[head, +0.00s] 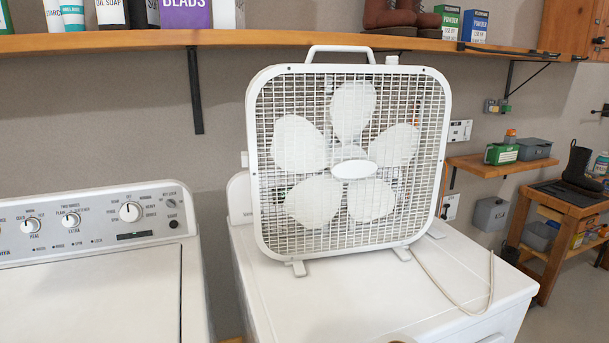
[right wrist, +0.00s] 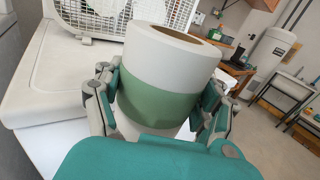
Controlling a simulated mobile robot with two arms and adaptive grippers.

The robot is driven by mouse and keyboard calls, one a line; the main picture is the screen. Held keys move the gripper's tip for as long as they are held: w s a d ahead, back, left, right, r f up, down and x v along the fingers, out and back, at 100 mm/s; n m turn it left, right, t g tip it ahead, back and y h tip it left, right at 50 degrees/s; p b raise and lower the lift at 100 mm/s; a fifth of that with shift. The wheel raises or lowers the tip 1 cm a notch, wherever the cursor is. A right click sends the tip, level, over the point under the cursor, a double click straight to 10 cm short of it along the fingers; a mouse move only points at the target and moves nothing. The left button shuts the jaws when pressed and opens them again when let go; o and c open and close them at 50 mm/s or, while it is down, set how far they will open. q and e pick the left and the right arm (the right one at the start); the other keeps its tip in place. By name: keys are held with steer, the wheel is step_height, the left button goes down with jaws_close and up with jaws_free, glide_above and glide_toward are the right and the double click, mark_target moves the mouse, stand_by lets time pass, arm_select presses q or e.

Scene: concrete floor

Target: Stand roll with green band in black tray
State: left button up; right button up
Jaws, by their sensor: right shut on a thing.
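The white roll with a green band (right wrist: 160,95) is in the right wrist view, upright with a slight tilt. Its brown core opening faces up. My right gripper (right wrist: 165,88) is shut around it, with a finger on each side near the green band. A small pale curved edge at the bottom of the head view may be the roll's top; I cannot tell. A dark, flat, tray-like surface (head: 553,188) lies on a wooden stand at the far right, with a dark boot (head: 580,166) on it. I cannot tell for sure that it is the black tray. My left gripper is out of view.
A white box fan (head: 350,160) stands on a white dryer top (head: 350,300), its cord trailing to the right. A washer (head: 90,270) is at the left. A wooden shelf (head: 270,38) runs above. The wooden stand (head: 545,215) is far right, beside open concrete floor.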

steer(key=shift+n+y, duration=0.3)
steer(key=shift+y, duration=0.1)
steer(key=d+f, duration=0.1)
steer(key=s+d+f, duration=0.1)
steer(key=d+f, duration=0.1)
steer(key=shift+d+f, duration=0.15)
steer(key=shift+f, duration=0.1)
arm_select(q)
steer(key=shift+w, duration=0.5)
arm_select(e)
steer(key=s+f+y, duration=0.1)
steer(key=s+d+f+n+y, duration=0.1)
steer(key=s, duration=0.1)
steer(key=s+d+f+n+y, duration=0.1)
steer(key=shift+s+f, duration=0.1)
steer(key=shift+s, duration=0.05)
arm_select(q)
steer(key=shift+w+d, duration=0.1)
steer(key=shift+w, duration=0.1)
